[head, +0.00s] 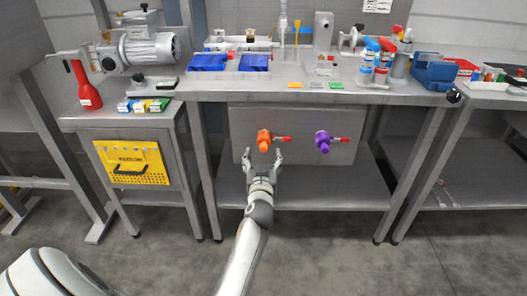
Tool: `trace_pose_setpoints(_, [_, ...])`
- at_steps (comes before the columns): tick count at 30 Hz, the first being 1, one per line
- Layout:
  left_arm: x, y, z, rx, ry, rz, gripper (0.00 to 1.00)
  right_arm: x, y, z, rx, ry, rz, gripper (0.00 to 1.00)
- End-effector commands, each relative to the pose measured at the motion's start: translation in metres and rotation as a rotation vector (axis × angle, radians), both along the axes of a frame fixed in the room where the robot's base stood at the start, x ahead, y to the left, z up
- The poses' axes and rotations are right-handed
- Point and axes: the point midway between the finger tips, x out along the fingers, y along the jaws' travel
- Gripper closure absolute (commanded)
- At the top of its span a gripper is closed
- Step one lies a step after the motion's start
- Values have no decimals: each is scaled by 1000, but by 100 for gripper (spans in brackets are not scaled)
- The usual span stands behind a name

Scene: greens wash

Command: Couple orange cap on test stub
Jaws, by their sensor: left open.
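An orange cap-like fitting (264,138) shows at the front of a grey panel under the middle bench, with a red lever (283,138) at its right. A purple fitting (323,139) with its own red lever (342,140) is on the same panel to the right. I cannot make out a separate stub, nor whether the orange part is seated on one. My left gripper (263,156) is open, its fingers pointing at the panel just below the orange fitting. It looks empty; whether it touches anything is unclear. My right gripper is not in view.
The grey panel (296,170) hangs above a lower shelf (330,196). Bench legs stand at both sides. The benchtop (300,88) above holds blue trays, pumps and fittings. A yellow board (131,162) hangs at left. The space around the purple fitting is clear.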

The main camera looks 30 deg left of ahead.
Motion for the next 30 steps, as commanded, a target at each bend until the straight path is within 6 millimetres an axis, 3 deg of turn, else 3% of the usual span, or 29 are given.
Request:
trace_pose_setpoints(9, [46, 28, -3, 2, 0, 0, 32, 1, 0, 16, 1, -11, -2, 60])
trace_pose_setpoints(15, [63, 38, -5, 1, 0, -2, 32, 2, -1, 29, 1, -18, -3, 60])
trace_pose_setpoints(28, [70, 42, -5, 0, 1, -1, 32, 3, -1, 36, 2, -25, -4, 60])
trace_pose_setpoints(30, [70, 42, -5, 0, 1, -1, 39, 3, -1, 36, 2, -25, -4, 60])
